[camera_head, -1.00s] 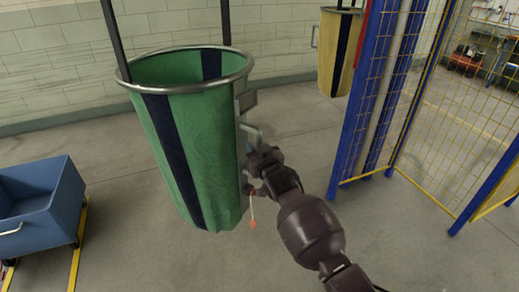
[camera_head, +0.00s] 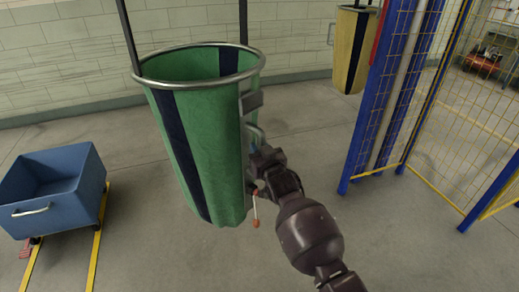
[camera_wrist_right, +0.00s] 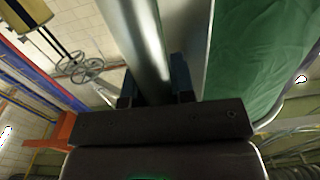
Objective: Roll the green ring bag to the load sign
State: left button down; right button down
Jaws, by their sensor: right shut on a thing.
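The green ring bag (camera_head: 212,140) hangs upright from straps under a metal ring (camera_head: 252,70), with dark vertical stripes and an open top. A metal handle (camera_head: 252,132) sits on its right side. My right gripper (camera_head: 254,158) is at that handle, against the bag's right side. In the right wrist view, its two dark fingers (camera_wrist_right: 155,85) are shut on a pale metal bar (camera_wrist_right: 142,40), with green cloth beside it. My left gripper is not in view. No load sign can be made out.
A blue cart (camera_head: 58,190) stands at the left beside yellow floor lines (camera_head: 98,238). A yellow bag (camera_head: 354,50) hangs at the back. A blue post and yellow mesh fence (camera_head: 440,110) stand at the right. Grey floor between is clear.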

jog(key=shift+d, duration=0.1)
jog(key=c, duration=1)
grip_release()
jog(key=shift+o, duration=0.2)
jog(key=shift+s, duration=0.1)
jog(key=shift+s+d, duration=0.1)
jog(key=shift+s, duration=0.15)
jog(key=v, duration=1)
jog(key=shift+d, duration=0.15)
